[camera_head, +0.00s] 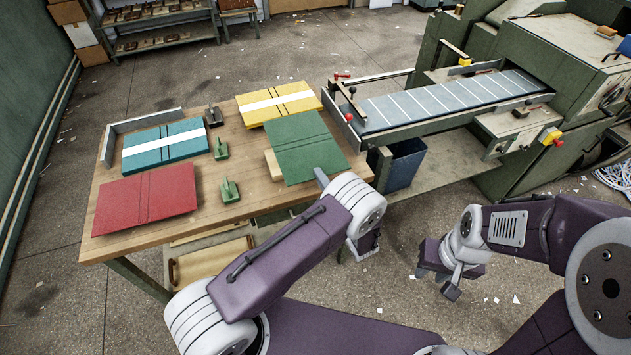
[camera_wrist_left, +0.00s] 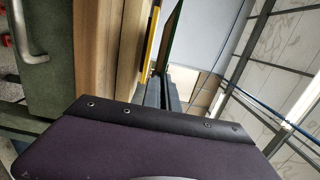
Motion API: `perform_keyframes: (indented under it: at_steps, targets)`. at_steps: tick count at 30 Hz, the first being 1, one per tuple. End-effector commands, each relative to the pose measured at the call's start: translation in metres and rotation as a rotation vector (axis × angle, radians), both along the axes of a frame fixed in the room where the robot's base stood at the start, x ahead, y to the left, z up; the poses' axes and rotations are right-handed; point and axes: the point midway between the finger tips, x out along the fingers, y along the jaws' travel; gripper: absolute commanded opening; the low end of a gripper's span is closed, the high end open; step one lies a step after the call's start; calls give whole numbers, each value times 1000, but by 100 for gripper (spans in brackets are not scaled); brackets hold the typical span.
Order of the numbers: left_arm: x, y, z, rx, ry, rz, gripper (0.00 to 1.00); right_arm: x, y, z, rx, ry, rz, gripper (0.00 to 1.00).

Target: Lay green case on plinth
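The green case (camera_head: 303,146) is a flat dark green board at the right end of the table. It also shows edge-on as a thin strip in the left wrist view (camera_wrist_left: 172,38). My left gripper (camera_head: 322,178) is at its near edge. In the left wrist view the fingers (camera_wrist_left: 162,92) are closed around that edge. A pale wooden block (camera_head: 272,165), which looks like the plinth, shows at the case's left edge; the case hides the rest. I cannot tell whether the case touches it. My right gripper (camera_head: 436,283) is open and empty, off the table.
The wooden table (camera_head: 150,232) also holds a red case (camera_head: 145,198), a teal case (camera_head: 165,146) with a white band and a yellow case (camera_head: 278,103). Small green blocks with handles (camera_head: 229,190) and a dark one (camera_head: 214,115) stand between them. A feeder conveyor (camera_head: 450,100) stands right.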

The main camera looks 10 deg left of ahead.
Motion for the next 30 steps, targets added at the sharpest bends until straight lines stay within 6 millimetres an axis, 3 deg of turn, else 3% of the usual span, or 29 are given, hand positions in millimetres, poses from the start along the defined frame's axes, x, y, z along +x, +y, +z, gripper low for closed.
perform_keyframes:
  at_steps: [7,14,25,27,28,30]
  targets:
    - [-2,11,-10,0,-2,-1,0,0,0,1,0,0,0,33]
    - [-2,10,-46,0,-2,-1,0,0,0,-1,0,0,0,33]
    - [-2,10,-51,0,-3,-1,0,0,0,-6,0,0,0,33]
    - [-2,10,-50,0,-1,-1,20,0,0,-4,0,0,0,33]
    - [-2,10,-50,0,-1,-1,25,0,0,-4,0,0,0,33]
    - [-2,10,-50,0,-1,-1,25,0,0,-4,0,0,0,33]
